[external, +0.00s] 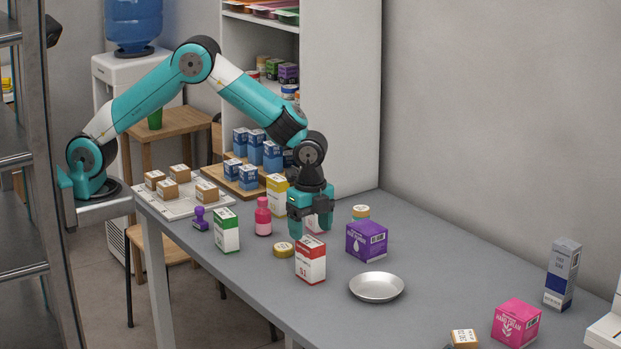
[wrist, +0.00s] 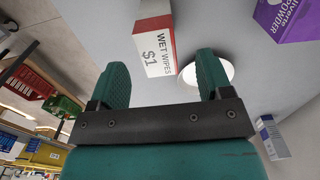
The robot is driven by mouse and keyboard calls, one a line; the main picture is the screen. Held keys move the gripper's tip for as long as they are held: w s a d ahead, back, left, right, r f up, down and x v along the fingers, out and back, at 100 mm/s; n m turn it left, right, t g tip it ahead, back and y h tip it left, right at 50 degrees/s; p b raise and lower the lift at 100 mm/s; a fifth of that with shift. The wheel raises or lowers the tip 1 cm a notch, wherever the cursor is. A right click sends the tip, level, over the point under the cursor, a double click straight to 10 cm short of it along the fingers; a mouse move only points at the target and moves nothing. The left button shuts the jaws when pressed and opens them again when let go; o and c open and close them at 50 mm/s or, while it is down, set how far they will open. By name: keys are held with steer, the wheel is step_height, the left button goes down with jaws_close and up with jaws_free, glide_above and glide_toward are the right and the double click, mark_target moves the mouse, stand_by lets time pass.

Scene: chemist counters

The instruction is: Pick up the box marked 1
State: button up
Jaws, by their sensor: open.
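The white and red wet wipes box marked $1 (external: 310,261) stands upright near the front edge of the grey table. In the wrist view the same box (wrist: 155,50) appears beyond the gap between my fingers, apart from them. My gripper (external: 311,228) is open and empty, pointing down behind the box and slightly above it in the picture. Its two teal fingers (wrist: 162,72) show spread in the wrist view.
A small yellow-lidded jar (external: 284,250), pink bottle (external: 263,217) and green-white box (external: 226,231) stand left of the box. A purple box (external: 366,242) and metal dish (external: 376,287) are to the right. A yellow box (external: 277,195) stands behind. The table's right middle is fairly clear.

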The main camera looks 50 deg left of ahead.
mark_target(311, 241)
steer(key=shift+s+d+f+p, duration=0.1)
steer(key=shift+f+p, duration=0.25)
steer(key=shift+f, duration=1.2)
steer(key=shift+s+d+f+p, duration=0.1)
steer(key=shift+f+p, duration=0.2)
steer(key=shift+f, duration=1.2)
steer(key=shift+w, duration=0.1)
steer(key=c, duration=1)
steer(key=shift+r, duration=0.15)
steer(key=shift+c, duration=0.2)
